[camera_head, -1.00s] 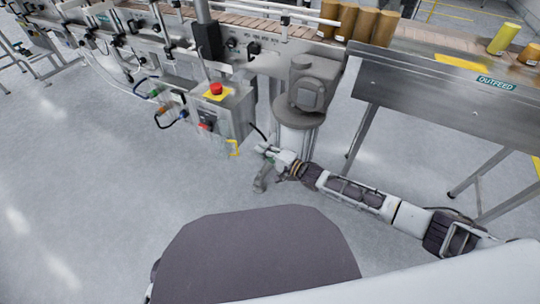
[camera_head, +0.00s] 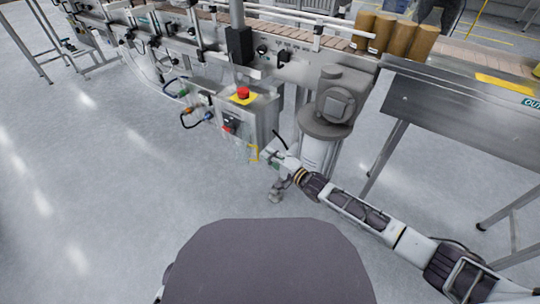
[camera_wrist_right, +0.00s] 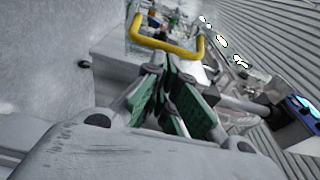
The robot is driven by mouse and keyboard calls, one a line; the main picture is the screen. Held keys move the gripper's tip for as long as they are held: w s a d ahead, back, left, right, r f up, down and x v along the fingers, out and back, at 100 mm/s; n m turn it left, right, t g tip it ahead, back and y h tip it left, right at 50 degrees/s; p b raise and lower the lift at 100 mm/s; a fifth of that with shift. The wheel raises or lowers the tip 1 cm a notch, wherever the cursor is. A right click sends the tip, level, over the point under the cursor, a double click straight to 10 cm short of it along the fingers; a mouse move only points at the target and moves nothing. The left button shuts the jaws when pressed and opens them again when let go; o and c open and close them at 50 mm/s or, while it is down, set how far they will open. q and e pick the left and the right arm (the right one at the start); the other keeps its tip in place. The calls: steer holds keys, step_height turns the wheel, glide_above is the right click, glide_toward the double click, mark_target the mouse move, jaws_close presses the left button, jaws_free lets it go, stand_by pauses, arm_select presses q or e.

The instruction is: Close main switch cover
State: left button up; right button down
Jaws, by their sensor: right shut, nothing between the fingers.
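The main switch cover (camera_head: 240,150) is a clear panel with a yellow handle (camera_head: 253,153), on the front of the grey control box (camera_head: 262,118). It seems to stand out from the box face, below the red main switch (camera_head: 228,128); its exact angle is hard to tell. In the right wrist view the yellow handle (camera_wrist_right: 165,46) crosses just beyond my fingertips. My right gripper (camera_head: 268,156) is beside the handle on its right, shut and empty. Its green finger pads (camera_wrist_right: 176,100) are together in the wrist view, with no clear contact with the handle. My left gripper is out of view.
A red emergency button (camera_head: 243,93) on a yellow plate tops the box. Cables with plugs (camera_head: 190,115) stick out to its left. A grey motor on a column (camera_head: 336,100) stands close behind my right arm. The outfeed table (camera_head: 460,115) is at right. Floor at left is clear.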

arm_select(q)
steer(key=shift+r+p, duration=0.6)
arm_select(e)
steer(key=shift+s+a, duration=0.55)
steer(key=shift+a, duration=0.15)
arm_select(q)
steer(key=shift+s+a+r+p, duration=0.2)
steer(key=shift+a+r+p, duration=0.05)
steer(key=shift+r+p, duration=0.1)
arm_select(e)
steer(key=shift+s+a, duration=0.2)
steer(key=shift+a, duration=0.15)
